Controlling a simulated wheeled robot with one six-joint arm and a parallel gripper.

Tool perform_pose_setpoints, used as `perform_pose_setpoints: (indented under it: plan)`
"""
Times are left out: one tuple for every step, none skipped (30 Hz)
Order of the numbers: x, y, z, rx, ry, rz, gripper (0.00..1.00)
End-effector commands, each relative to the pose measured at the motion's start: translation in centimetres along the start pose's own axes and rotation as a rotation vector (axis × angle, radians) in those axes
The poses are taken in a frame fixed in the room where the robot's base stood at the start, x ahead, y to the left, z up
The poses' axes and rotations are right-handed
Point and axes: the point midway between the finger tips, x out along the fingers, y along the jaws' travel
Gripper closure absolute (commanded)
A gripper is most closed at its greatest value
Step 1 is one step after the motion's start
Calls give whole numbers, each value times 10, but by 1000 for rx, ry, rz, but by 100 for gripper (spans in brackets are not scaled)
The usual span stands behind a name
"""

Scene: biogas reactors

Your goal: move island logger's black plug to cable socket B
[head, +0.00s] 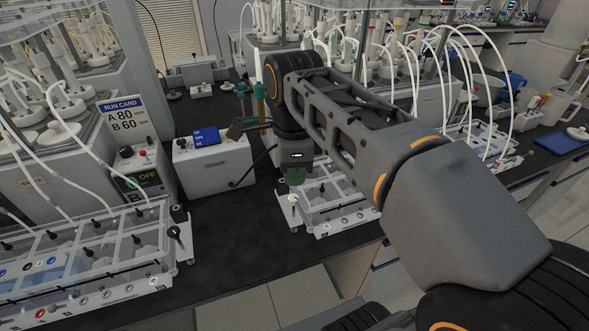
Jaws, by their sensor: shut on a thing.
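The logger (213,165) is a white box with a blue display on the dark bench, left of my wrist. A black cable (253,167) runs from its front up and right, disappearing behind my wrist. My gripper (293,176) hangs below the wrist, over the near-left corner of a clear rack. Its fingertips are hard to make out. It is shut, with the cable leading towards it; the black plug itself is hidden from this view. A controller (143,178) marked OFF and B stands left of the logger. I cannot tell which opening is cable socket B.
A clear rack (340,215) lies below and right of my gripper; another (85,262) fills the front left. White looping tubes rise behind my arm. Teal-topped upright pieces (259,105) stand behind the logger. Dark bench in front of the logger is clear.

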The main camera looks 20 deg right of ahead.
Motion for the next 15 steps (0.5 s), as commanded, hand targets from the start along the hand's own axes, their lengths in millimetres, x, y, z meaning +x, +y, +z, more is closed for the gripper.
perform_pose_setpoints:
  plan:
    - [-3, 0, 0, 0, 0, 0, 100]
    - [-4, 0, 0, 0, 0, 0, 100]
    - [-6, 0, 0, 0, 0, 0, 100]
    - [-7, 0, 0, 0, 0, 0, 100]
    - [-8, 0, 0, 0, 0, 0, 100]
    - [-9, 0, 0, 0, 0, 0, 100]
    - [-10, 0, 0, 0, 0, 0, 100]
    - [-11, 0, 0, 0, 0, 0, 100]
    - [-12, 0, 0, 0, 0, 0, 100]
    - [-13, 0, 0, 0, 0, 0, 100]
    - [-14, 0, 0, 0, 0, 0, 100]
    - [-15, 0, 0, 0, 0, 0, 100]
    - [-16, 0, 0, 0, 0, 0, 100]
    - [-17, 0, 0, 0, 0, 0, 100]
    - [-18, 0, 0, 0, 0, 0, 100]
